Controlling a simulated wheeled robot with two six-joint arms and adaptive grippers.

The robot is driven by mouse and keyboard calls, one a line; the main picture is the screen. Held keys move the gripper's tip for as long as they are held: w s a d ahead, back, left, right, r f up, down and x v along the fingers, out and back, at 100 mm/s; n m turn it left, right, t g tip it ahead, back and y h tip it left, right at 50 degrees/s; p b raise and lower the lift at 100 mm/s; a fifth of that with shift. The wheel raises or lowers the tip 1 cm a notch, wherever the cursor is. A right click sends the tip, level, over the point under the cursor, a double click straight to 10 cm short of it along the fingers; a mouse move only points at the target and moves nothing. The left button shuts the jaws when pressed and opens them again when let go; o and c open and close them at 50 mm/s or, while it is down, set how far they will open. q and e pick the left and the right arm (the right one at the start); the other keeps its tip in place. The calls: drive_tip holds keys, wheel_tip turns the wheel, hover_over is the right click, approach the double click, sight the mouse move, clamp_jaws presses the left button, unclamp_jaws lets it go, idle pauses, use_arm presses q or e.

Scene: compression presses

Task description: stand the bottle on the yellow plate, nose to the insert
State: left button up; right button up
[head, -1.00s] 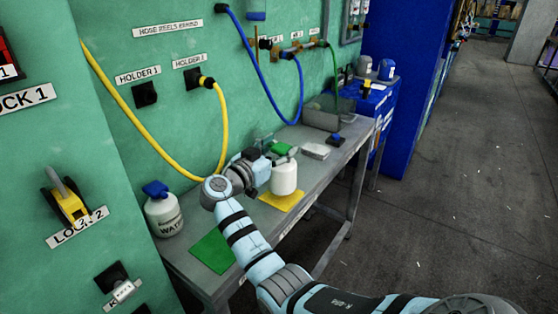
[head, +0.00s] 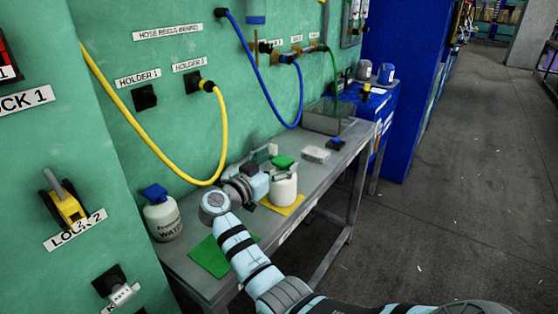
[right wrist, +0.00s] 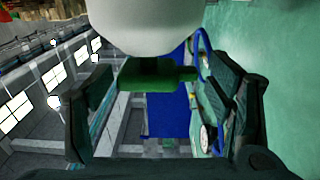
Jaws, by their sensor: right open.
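The white bottle (head: 284,190) with a green top (head: 283,161) stands upright on the yellow plate (head: 291,208) on the bench. My right gripper (head: 279,164) is open, its fingers spread to either side of the bottle's upper part. In the right wrist view, the bottle's white body (right wrist: 155,25) and green top (right wrist: 150,75) lie between the open fingers, with gaps on both sides. The green nose points right in that view. I cannot make out the insert. My left gripper is out of view.
A green plate (head: 211,256) and a white water bottle with a blue cap (head: 162,218) are at the bench's near end. A pale block (head: 315,154) and a grey bin (head: 325,119) are farther back. A yellow hose (head: 150,140) hangs along the wall.

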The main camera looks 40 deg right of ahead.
drive_tip(key=v, duration=0.7)
drive_tip(key=shift+r, duration=0.1)
drive_tip(key=shift+d, duration=0.1)
drive_tip(key=shift+d, duration=0.1)
